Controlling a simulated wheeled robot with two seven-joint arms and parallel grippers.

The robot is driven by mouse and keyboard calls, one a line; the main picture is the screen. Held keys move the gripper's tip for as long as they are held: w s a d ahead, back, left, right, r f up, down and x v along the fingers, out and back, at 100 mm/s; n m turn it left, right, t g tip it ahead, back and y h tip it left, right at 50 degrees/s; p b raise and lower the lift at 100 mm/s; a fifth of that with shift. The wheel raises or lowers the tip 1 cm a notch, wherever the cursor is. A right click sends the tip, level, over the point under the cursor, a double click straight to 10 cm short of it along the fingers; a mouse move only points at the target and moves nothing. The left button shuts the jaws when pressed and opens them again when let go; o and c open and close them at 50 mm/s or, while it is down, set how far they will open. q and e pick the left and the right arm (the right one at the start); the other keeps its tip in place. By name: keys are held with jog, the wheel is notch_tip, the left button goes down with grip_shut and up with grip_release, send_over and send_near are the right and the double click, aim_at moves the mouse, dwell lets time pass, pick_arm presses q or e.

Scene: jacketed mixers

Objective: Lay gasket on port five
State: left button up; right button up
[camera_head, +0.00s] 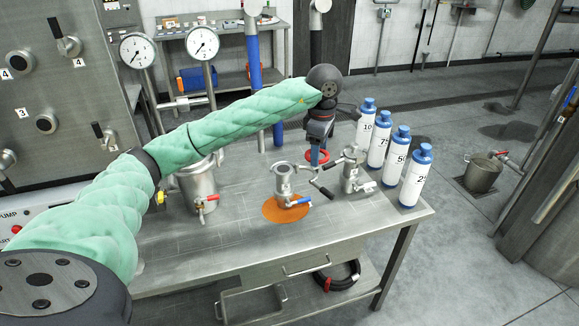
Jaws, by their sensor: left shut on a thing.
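My left gripper (318,150) reaches over the steel bench, pointing down, and is shut on a red ring, the gasket (317,157). The ring appears to be above the bench top, just behind and right of a small steel vessel (284,180) with an open top and a blue-handled valve. That vessel stands on an orange round mat (275,208). I cannot tell a port marked five; the labels that I can read on the wall panel (75,110) are 3 and 4. My right gripper is not in view.
A steel fitting with dark handles (350,178) stands right of the vessel. Several white blue-capped bottles (414,180) line the right side of the bench (230,235). A larger steel pot (197,185) stands at left. The front of the bench top is clear.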

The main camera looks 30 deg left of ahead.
pick_arm(q)
jog(key=shift+w+a+r+n, duration=0.35)
jog(key=shift+a+r+n, duration=0.05)
jog(key=shift+r+n, duration=0.1)
jog(key=p, duration=0.5)
send_over(285, 169)
notch_tip(285, 169, down, 7)
jog(key=shift+r, duration=0.15)
jog(key=shift+a+f, duration=0.2)
jog(key=shift+f+p, duration=1.35)
jog(key=shift+f, duration=0.6)
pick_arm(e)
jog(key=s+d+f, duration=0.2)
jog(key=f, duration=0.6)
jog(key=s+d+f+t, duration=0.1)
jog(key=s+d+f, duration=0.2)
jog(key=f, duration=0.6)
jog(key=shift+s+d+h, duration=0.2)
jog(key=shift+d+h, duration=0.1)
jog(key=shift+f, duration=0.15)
pick_arm(q)
jog(key=shift+f, duration=0.1)
jog(key=o, duration=0.9)
jog(key=shift+o, duration=0.2)
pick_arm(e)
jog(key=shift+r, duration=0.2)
